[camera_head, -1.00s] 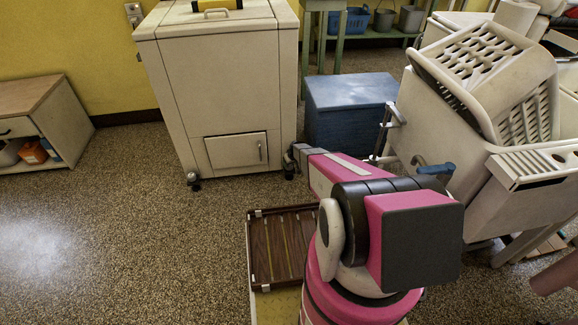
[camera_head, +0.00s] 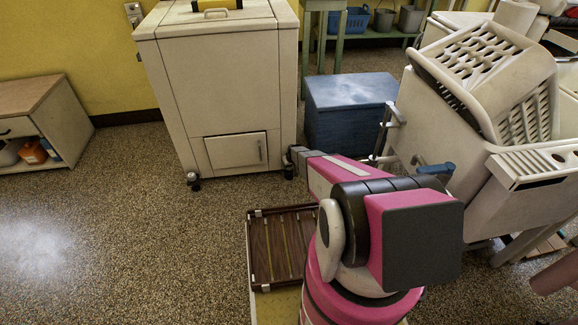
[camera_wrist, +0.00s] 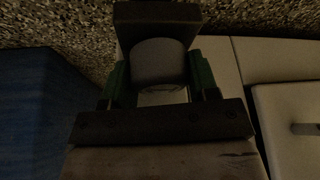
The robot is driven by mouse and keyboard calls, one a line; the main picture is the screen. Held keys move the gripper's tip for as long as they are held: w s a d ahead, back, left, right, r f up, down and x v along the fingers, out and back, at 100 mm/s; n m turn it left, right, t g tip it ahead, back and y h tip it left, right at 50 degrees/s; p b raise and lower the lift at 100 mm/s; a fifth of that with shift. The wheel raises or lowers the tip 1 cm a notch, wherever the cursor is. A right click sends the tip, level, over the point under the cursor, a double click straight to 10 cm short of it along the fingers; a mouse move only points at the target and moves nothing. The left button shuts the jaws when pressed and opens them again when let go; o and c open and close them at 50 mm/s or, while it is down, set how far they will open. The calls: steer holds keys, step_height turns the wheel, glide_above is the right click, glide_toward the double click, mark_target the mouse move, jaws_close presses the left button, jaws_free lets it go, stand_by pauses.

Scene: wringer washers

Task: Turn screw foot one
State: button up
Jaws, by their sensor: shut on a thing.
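The cream cabinet-like washer (camera_head: 225,90) stands upright at the back, with dark feet under its bottom corners. Its left foot (camera_head: 193,182) shows clearly. Its right front foot (camera_head: 289,172) is partly hidden by my gripper (camera_head: 294,156), which reaches low to that corner. In the wrist view my gripper (camera_wrist: 160,82) has green-padded fingers on both sides of a grey rounded piece, which appears to be the screw foot (camera_wrist: 158,58). The fingers are shut on it. Which foot is number one is not marked. The wrist view is dark, and thread detail cannot be seen.
A blue box (camera_head: 347,108) stands close to the right of the corner. A white tub with a slatted basket (camera_head: 490,75) and a crank is at the right. A brown slatted tray (camera_head: 283,245) lies on the floor beside my base. Floor at left is clear.

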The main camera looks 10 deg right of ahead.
steer(key=shift+m+h, duration=0.6)
steer(key=shift+m, duration=1.2)
steer(key=o, duration=0.6)
steer(key=shift+s+r, duration=0.1)
steer(key=shift+r, duration=0.05)
steer(key=v, duration=1)
steer(key=shift+s+r, duration=0.2)
steer(key=s+r+g, duration=0.1)
steer(key=s+r, duration=1)
steer(key=r, duration=0.1)
steer(key=s+r+g, duration=0.1)
steer(key=s+r, duration=1)
steer(key=s+r+g, duration=0.2)
steer(key=s+r, duration=1)
steer(key=shift+a+r, duration=0.1)
steer(key=shift+r, duration=0.2)
